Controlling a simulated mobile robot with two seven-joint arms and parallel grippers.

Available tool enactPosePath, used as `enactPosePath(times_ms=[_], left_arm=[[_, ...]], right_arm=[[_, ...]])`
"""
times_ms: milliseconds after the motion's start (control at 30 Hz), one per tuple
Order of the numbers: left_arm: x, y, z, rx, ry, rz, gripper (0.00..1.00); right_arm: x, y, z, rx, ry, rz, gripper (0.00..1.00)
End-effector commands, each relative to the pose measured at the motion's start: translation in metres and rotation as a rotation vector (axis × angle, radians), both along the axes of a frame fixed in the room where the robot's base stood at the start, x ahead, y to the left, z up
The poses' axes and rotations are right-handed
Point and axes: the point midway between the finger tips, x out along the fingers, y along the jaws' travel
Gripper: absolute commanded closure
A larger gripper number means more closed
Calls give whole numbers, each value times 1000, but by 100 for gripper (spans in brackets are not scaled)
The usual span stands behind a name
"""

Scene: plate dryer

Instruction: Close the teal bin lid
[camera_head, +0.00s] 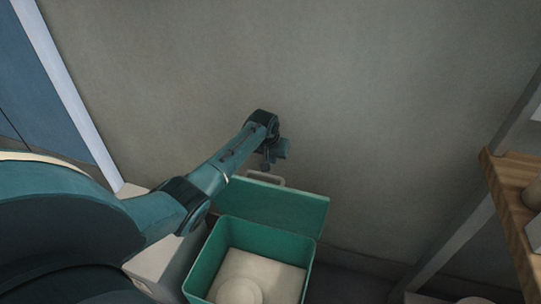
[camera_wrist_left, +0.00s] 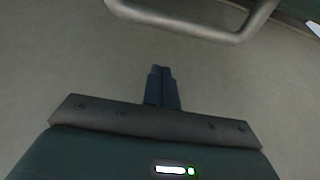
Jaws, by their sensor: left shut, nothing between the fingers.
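The teal bin (camera_head: 211,262) stands at the bottom centre of the head view, with a pale board and a round pale thing inside. Its teal lid (camera_head: 285,208) is open and leans up at the back of the bin. A grey handle (camera_head: 265,179) sticks out from the lid's far edge. It also shows as a grey loop at the top of the left wrist view (camera_wrist_left: 190,30). My left gripper (camera_head: 266,166) is beside the handle, near the wall. Its fingers (camera_wrist_left: 160,74) are together and empty, apart from the handle in the wrist view. My right gripper is not in view.
A plain grey wall (camera_head: 330,80) is close behind the lid and my left gripper. A wooden shelf (camera_head: 515,195) stands at the right edge. A pale box-like thing (camera_head: 160,262) is left of the bin, partly behind my left arm.

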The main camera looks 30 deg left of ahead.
Motion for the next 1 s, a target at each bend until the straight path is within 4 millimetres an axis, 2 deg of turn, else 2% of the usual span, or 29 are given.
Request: enactPosePath(times_ms=[33, 133, 500, 1000], left_arm=[[2, 0, -9, 0, 0, 0, 100], [-9, -2, -4, 1, -1, -1, 100], [-36, -8, -5, 0, 0, 0, 100], [-39, -9, -5, 1, -6, 0, 100]], right_arm=[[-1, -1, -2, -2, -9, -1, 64], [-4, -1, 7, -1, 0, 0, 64], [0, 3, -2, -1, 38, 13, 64], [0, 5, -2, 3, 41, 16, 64]])
